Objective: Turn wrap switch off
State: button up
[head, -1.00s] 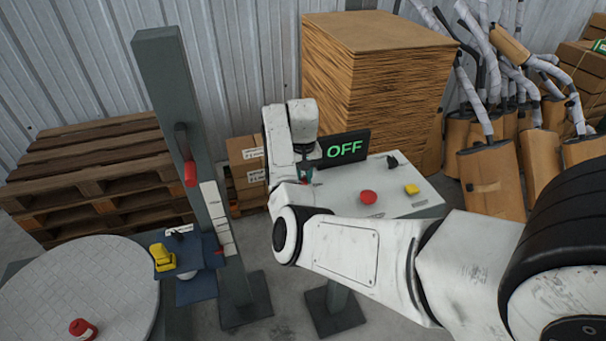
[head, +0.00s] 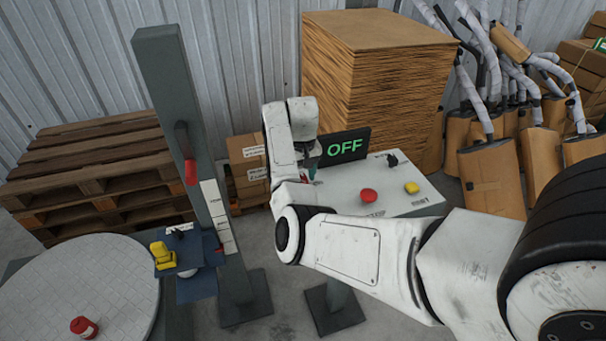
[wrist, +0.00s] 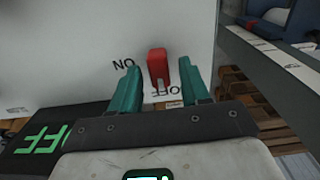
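The wrap switch, a red lever (wrist: 158,67), stands on a white panel in the wrist view, with ON and OFF lettering beside it that reads upside down. My gripper (wrist: 157,82) is open, with one teal finger on each side of the lever and a gap to both. I cannot tell how far the fingertips are from the panel. In the head view my gripper (head: 313,172) is above the left end of the white control panel (head: 388,205). A black display (head: 345,147) behind it reads OFF in green.
A red button (head: 368,196), a yellow button (head: 411,188) and a black knob (head: 392,160) are on the same panel. A grey post (head: 175,100) stands left of it. Stacked cardboard (head: 375,80) and wrapped mufflers (head: 490,180) are behind and right. A round turntable (head: 60,290) is at lower left.

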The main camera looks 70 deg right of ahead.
notch_tip(320, 180, up, 11)
jog(key=shift+f+b, duration=0.1)
jog(key=shift+b, duration=0.25)
dwell(0.3)
dwell(0.5)
jog(key=a+f+n+t+h, duration=0.1)
jog(key=a+f+n+h, duration=0.15)
jog(key=a+f, duration=0.45)
jog(key=a+f+n+t+h, duration=0.1)
jog(key=a+f+n, duration=0.2)
jog(key=a, duration=0.7)
jog(key=s+a+f+n+t+y, duration=0.1)
jog(key=s+a+n+t+y, duration=0.15)
jog(key=a, duration=0.75)
jog(key=s+a+n+t+y, duration=0.15)
jog(key=s+a, duration=0.25)
jog(key=a, duration=0.6)
jog(key=s+f+g+b, duration=0.1)
jog(key=s+f, duration=0.2)
jog(key=s+f+g+b, duration=0.2)
jog(key=s+f, duration=0.2)
jog(key=s+d+f+g+b, duration=0.1)
jog(key=s+f+g, duration=0.1)
jog(key=s+f, duration=0.1)
jog(key=shift+s+d+f+m+h+b, duration=0.1)
jog(key=shift+s+f+m+h+b, duration=0.15)
jog(key=shift+s+f+h+b, duration=0.25)
jog(key=shift+w+f, duration=0.1)
jog(key=shift+w, duration=0.05)
